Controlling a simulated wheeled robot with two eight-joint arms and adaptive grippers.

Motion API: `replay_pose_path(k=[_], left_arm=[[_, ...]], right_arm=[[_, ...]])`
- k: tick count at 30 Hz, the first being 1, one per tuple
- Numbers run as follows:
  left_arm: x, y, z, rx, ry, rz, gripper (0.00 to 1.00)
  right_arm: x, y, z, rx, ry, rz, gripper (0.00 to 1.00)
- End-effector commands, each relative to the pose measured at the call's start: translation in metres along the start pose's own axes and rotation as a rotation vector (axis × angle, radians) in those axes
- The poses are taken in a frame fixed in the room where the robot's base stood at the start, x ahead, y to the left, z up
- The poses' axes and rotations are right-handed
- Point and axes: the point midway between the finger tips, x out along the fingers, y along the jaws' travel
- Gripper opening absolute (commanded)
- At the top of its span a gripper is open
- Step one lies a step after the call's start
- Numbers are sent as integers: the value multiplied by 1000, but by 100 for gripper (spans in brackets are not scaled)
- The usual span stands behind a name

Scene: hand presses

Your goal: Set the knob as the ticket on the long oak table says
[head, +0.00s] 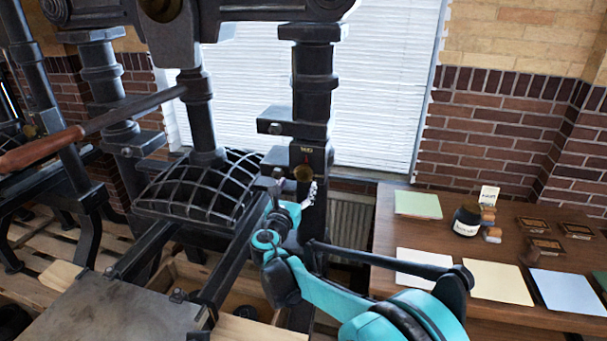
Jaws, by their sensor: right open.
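A round brass knob (303,172) sits on the dark iron column of the near hand press, below a small marked plate (306,151); the marking is too small to read. My right gripper (296,192) is open, just below and in front of the knob, with its fingertips close to it. I cannot tell whether they touch it. A small pale card (489,195), perhaps the ticket, stands at the back of the brown wooden table (390,215) on the right; its writing is not legible. My left gripper is not in view.
The near press has a ribbed platen (205,190), a wooden-handled bar (45,148) and a flat metal bed (110,305). The table holds a dark jar (466,221), paper sheets (497,283) and several small dark blocks (577,230). A second press stands at the left.

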Motion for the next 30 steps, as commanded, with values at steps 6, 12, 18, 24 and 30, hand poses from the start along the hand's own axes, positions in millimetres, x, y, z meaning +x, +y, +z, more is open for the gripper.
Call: replay_pose_path(k=[6,12,18,24,30], left_arm=[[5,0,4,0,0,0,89],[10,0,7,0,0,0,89],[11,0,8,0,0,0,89],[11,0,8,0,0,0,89],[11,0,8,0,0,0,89]], right_arm=[[30,0,-2,-6,-2,-2,68],[61,0,-1,-4,-1,-1,68],[76,0,0,-3,-1,-1,68],[76,0,0,-3,-1,-1,68],[76,0,0,-2,-1,-1,29]])
